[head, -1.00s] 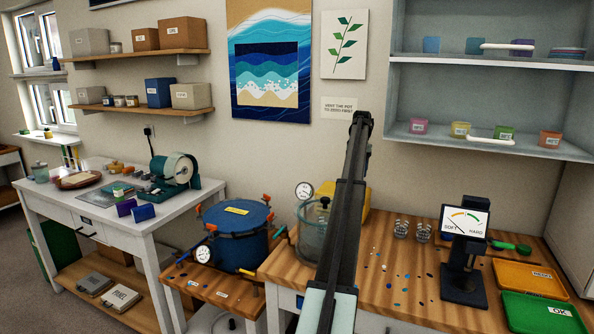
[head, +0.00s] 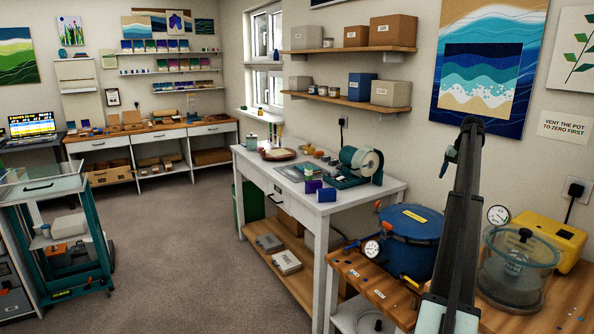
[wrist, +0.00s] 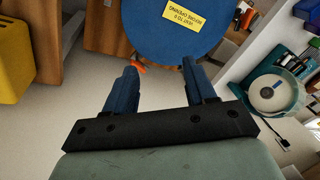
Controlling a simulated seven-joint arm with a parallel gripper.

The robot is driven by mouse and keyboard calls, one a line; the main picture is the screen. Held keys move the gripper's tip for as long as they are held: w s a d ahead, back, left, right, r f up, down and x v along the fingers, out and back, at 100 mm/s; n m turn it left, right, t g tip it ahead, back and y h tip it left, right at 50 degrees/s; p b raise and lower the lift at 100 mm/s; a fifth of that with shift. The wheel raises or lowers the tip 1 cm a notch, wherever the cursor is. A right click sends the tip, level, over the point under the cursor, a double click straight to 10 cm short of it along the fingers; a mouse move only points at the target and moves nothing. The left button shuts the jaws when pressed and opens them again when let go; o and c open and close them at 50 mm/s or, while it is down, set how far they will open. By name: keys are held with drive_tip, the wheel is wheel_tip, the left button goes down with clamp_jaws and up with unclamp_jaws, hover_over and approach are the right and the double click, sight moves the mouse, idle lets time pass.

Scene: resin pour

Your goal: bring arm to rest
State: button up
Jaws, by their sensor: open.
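My arm stands raised at the right of the head view, with its dark upper links in front of the wall. My gripper (wrist: 158,88) shows in the wrist view with its two blue fingers apart and nothing between them. Beyond the fingertips is the blue lid of the pressure pot (wrist: 180,20), with a yellow label. The gap between the fingers and the lid is hard to judge. In the head view the pressure pot (head: 408,245) stands on a low wooden stand, left of my arm. The gripper's fingers cannot be made out in the head view.
A clear vacuum chamber (head: 518,268) and a yellow pump (head: 555,243) stand right of my arm. A white bench (head: 330,208) with a grinder (head: 360,165) is left of the pot. A teal cart (head: 62,235) stands far left. The grey floor (head: 190,260) between is open.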

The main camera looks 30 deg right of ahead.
drive_tip(key=w+a+f+n+t, duration=0.1)
drive_tip(key=w+a+f+n, duration=0.15)
drive_tip(key=w+a, duration=0.95)
drive_tip(key=w+a+f+n, duration=0.2)
drive_tip(key=w+a+f, duration=0.5)
drive_tip(key=w+a, duration=0.2)
drive_tip(key=s+a+f+n+g+y, duration=0.2)
drive_tip(key=a+f+g, duration=0.1)
drive_tip(key=a+f, duration=2.9)
drive_tip(key=s+a+f+n+g, duration=0.2)
drive_tip(key=s+a+f+g, duration=0.2)
drive_tip(key=s+a+f, duration=2)
drive_tip(key=s+a+f+n+g, duration=0.1)
drive_tip(key=s+a, duration=0.3)
drive_tip(key=s, duration=0.6)
drive_tip(key=s+a+f+g+h, duration=0.1)
drive_tip(key=s+a, duration=0.3)
drive_tip(key=s, duration=0.5)
drive_tip(key=s+a+f+n+g+h, duration=0.1)
drive_tip(key=s+a, duration=0.4)
drive_tip(key=s, duration=0.5)
drive_tip(key=shift+s+f+n+g, duration=0.3)
drive_tip(key=shift+f+n, duration=0.05)
drive_tip(key=shift+f, duration=0.05)
drive_tip(key=shift+a, duration=0.1)
